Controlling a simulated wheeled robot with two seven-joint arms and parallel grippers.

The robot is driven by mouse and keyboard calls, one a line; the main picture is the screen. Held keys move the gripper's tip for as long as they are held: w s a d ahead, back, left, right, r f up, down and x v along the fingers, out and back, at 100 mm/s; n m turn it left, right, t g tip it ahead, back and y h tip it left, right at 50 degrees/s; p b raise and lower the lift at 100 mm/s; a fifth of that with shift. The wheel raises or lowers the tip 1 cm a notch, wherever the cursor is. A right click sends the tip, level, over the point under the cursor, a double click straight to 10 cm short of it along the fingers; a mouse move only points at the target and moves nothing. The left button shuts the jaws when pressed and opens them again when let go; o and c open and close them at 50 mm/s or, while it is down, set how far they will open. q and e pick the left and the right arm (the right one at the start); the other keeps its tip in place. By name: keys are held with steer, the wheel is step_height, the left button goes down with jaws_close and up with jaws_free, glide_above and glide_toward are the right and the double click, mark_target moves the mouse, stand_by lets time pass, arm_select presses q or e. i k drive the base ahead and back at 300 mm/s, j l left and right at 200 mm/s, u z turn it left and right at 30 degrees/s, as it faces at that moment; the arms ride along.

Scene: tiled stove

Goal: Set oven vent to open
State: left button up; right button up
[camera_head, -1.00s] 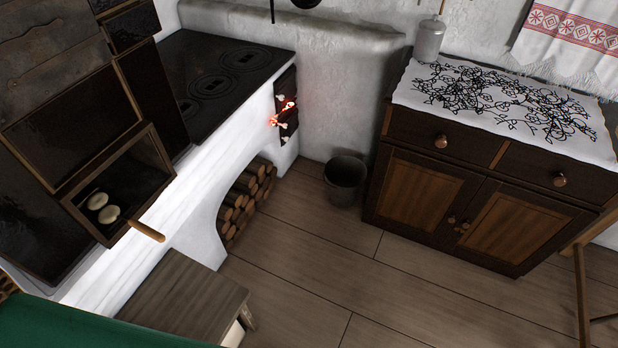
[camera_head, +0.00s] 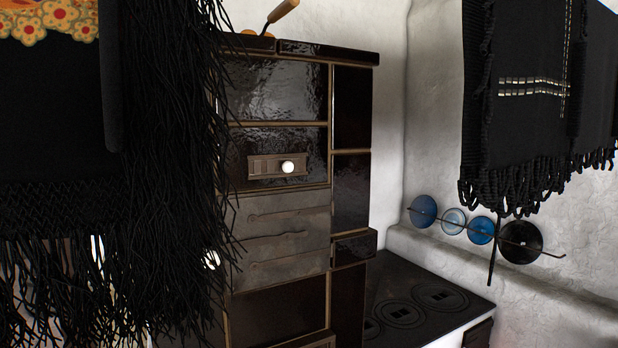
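The oven vent (camera_head: 262,168) is a small brown rectangular plate set in the dark glossy tiles of the stove's upper part. A round white knob (camera_head: 288,167) sits toward its right end. Whether the vent is open or shut I cannot tell from here. The tiled stove (camera_head: 278,92) stands left of centre, with a grey metal door panel (camera_head: 282,240) just below the vent. Neither of my grippers is in view.
Black fringed cloth (camera_head: 60,125) hangs close on the left and covers the stove's left side. Another black cloth (camera_head: 520,100) hangs at upper right. A rack of blue plates (camera_head: 481,230) is on the wall above the dark cooktop (camera_head: 410,305). A wooden-handled tool (camera_head: 283,11) rests on top.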

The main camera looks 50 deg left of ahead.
mark_target(287, 167)
steer(key=u, duration=1.6)
